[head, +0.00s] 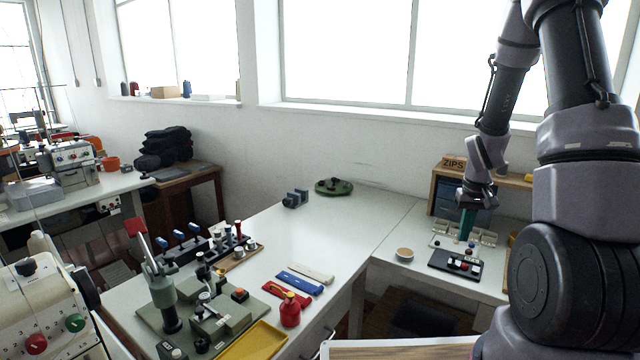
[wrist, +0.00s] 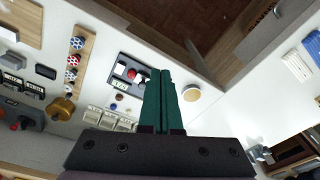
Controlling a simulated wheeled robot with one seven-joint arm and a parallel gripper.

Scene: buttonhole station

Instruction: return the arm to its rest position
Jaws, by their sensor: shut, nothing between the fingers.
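My gripper (head: 467,225) hangs at the end of my arm over the right-hand white table in the head view, with its green fingers pointing down. In the wrist view the two green fingers of my gripper (wrist: 161,75) lie side by side, closed, with nothing seen between them. The fingertips are near a small black panel (head: 450,265) with red and white buttons; this panel also shows in the wrist view (wrist: 119,57), just left of the fingers. I cannot tell the exact height of the fingertips above the table.
A round wooden-topped disc (head: 404,254) lies left of the panel. A wooden shelf marked ZIPS (head: 456,163) stands behind my gripper. The left table holds a grey-green press (head: 163,300), a red bottle (head: 290,310) and a yellow tray (head: 254,342). The left table's far right is mostly clear.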

